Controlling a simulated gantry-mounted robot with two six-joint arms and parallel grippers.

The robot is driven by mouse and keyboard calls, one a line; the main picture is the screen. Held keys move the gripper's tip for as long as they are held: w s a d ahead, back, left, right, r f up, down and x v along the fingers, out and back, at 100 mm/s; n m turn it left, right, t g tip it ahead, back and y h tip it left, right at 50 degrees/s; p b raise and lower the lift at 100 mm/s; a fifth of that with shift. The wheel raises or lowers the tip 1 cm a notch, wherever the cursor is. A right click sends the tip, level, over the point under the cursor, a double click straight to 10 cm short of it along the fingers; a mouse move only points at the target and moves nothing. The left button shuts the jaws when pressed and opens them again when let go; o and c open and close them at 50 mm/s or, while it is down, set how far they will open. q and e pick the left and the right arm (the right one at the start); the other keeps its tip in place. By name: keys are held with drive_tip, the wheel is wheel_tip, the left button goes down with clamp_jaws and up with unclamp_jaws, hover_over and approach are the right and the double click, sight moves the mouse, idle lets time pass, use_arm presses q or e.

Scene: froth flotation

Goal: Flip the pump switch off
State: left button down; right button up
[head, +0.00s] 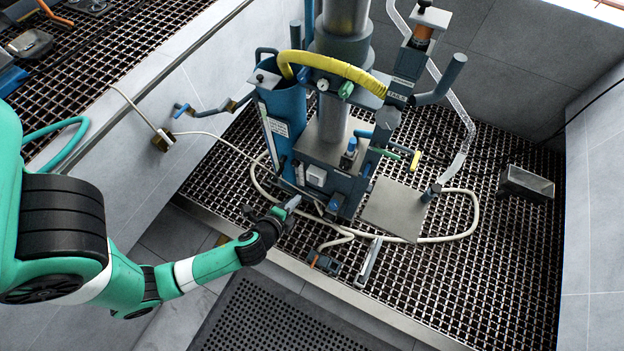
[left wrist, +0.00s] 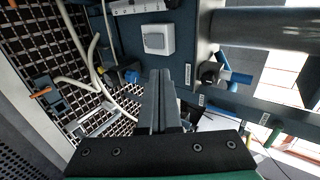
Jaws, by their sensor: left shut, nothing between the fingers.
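A white rocker-type switch in a square housing (head: 316,176) is mounted on the front of the dark blue machine base (head: 350,193). The switch also shows in the left wrist view (left wrist: 155,39), just past my fingertips. I cannot tell from these frames which way its rocker is set. My left gripper (head: 292,204) is in front of the machine, a little below and left of the switch. In the left wrist view its two grey fingers (left wrist: 160,73) lie together with nothing between them. They appear apart from the switch. My right gripper is not in view.
A pale cable (head: 460,238) loops over the grating around the base. A grey plate (head: 395,208) and a metal tray (head: 525,186) lie to the right, with open grating between.

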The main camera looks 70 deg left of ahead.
use_arm(q)
wheel_tip(320, 180, down, 4)
drive_tip(key=s+b, duration=0.1)
drive_tip(key=s, duration=0.1)
drive_tip(key=b, duration=0.4)
approach(313, 182)
wheel_tip(313, 182, down, 3)
drive_tip(key=w+a+b, duration=0.1)
drive_tip(key=w+a+f+b, duration=0.1)
drive_tip(key=w, duration=0.1)
drive_tip(key=shift+w+a, duration=0.15)
drive_tip(key=shift+a, duration=0.2)
drive_tip(key=shift+w+a, duration=0.3)
drive_tip(key=shift+w, duration=0.05)
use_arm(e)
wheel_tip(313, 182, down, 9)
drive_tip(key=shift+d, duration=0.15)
use_arm(q)
drive_tip(key=shift+r, duration=0.1)
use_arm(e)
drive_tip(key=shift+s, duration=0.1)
